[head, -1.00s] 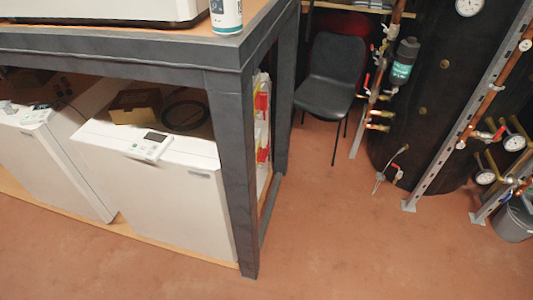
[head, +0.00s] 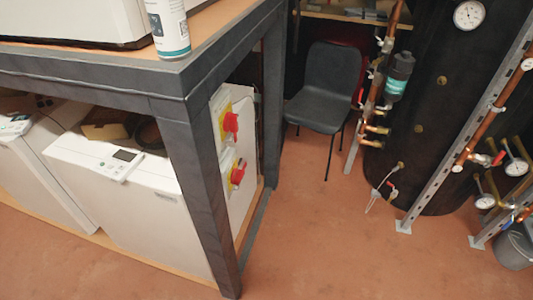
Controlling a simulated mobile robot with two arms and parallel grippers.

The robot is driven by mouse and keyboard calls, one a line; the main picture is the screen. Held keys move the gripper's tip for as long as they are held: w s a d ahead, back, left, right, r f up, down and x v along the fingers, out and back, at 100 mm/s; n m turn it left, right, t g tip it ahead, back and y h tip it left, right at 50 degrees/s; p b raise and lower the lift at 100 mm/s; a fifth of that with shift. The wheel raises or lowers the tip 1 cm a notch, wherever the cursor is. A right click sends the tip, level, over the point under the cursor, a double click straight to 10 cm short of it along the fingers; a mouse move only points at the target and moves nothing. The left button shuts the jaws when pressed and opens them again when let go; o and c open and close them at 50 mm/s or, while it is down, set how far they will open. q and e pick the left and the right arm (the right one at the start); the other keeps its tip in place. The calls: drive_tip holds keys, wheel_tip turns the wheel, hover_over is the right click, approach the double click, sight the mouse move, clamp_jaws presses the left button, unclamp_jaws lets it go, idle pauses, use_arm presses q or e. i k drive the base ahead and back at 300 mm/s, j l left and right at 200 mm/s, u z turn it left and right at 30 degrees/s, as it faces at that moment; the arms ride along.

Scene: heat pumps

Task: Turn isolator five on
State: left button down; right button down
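Two isolators with red rotary handles on yellow plates are mounted one above the other on a white panel at the right end of the grey bench frame. The upper isolator (head: 229,121) and the lower isolator (head: 237,173) are both partly seen at an angle. I cannot read any number on them, so I cannot tell which is isolator five. Their exact on or off positions are also too small to tell. Neither of my grippers is in view.
A grey bench frame (head: 190,150) stands at left with white heat pump units (head: 125,200) on its lower shelf. A can (head: 168,28) stands on top. A dark chair (head: 325,90), pipework (head: 385,80) and a black tank (head: 440,100) are behind. Brown floor in front is clear.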

sight(237, 175)
drive_tip(key=i+l, duration=0.2)
drive_tip(key=l, duration=0.2)
drive_tip(key=i+l+u, duration=0.1)
drive_tip(key=l, duration=0.25)
drive_tip(key=i+l, duration=0.25)
drive_tip(key=l, duration=0.15)
drive_tip(key=i+l, duration=0.15)
drive_tip(key=l, duration=0.25)
drive_tip(key=i+l+u, duration=0.1)
drive_tip(key=l, duration=0.25)
drive_tip(key=i, duration=0.1)
